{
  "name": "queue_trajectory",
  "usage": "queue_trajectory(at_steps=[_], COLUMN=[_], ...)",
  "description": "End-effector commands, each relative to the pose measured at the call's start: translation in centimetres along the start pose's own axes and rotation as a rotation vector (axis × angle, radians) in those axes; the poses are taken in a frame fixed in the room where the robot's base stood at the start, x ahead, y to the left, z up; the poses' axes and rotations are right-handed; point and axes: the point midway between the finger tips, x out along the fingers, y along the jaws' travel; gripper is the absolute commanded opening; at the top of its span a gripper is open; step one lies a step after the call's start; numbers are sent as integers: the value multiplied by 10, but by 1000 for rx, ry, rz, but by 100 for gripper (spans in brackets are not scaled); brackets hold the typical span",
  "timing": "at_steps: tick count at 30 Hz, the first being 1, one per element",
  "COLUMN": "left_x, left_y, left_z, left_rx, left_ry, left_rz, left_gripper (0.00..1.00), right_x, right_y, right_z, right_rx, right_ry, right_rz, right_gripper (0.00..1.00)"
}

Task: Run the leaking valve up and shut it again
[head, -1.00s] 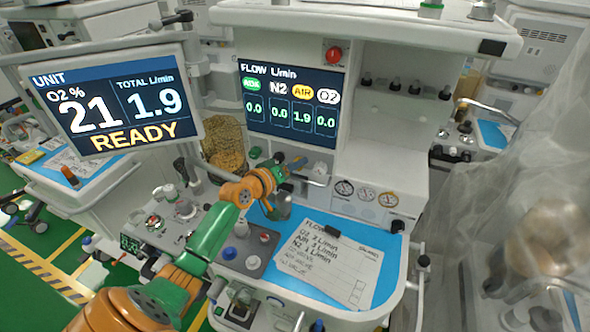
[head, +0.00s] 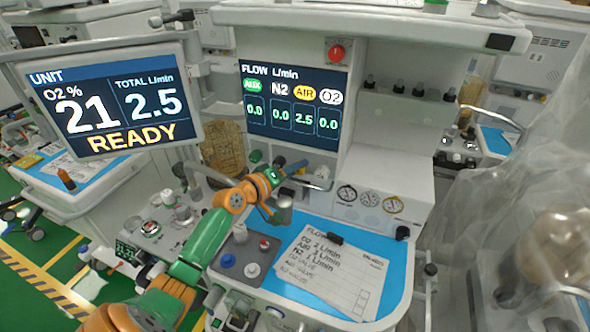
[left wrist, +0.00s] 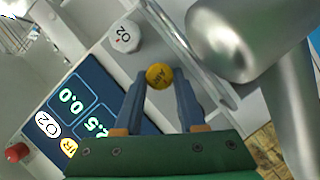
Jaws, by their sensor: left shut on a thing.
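The yellow AIR knob (left wrist: 158,76) sits between the blue fingertips of my left gripper (left wrist: 160,82) in the left wrist view, and the fingers are shut on it. In the head view my left gripper (head: 296,166) reaches the row of knobs under the flow screen (head: 293,107) and hides the AIR knob. The flow screen reads AIR 2.5, with AUX, N2 and O2 at 0.0. The unit monitor (head: 108,100) reads O2 21 %, total 2.5 L/min and READY. My right gripper is out of view.
A white O2 knob (left wrist: 124,36) is close beside the AIR knob. A large grey metal part (left wrist: 225,35) is near the fingers in the left wrist view.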

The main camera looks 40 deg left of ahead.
Motion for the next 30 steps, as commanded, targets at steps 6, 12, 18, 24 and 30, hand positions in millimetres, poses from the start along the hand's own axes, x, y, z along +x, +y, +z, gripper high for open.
queue_trajectory(at_steps=[6,12,18,24,30], left_x=[0,0,-13,-48,-70], left_y=[0,0,-1,-2,-1], left_z=[1,0,1,2,1], left_rx=[0,1,3,4,2], left_ry=[-2,-1,-2,-4,-3], left_rz=[-1,-1,-2,-3,-2], left_gripper=[70,70,70,70,70], right_x=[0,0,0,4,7], right_y=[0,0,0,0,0], right_z=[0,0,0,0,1], right_rx=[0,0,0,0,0], right_ry=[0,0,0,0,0], right_rz=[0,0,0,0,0], right_gripper=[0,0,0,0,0])
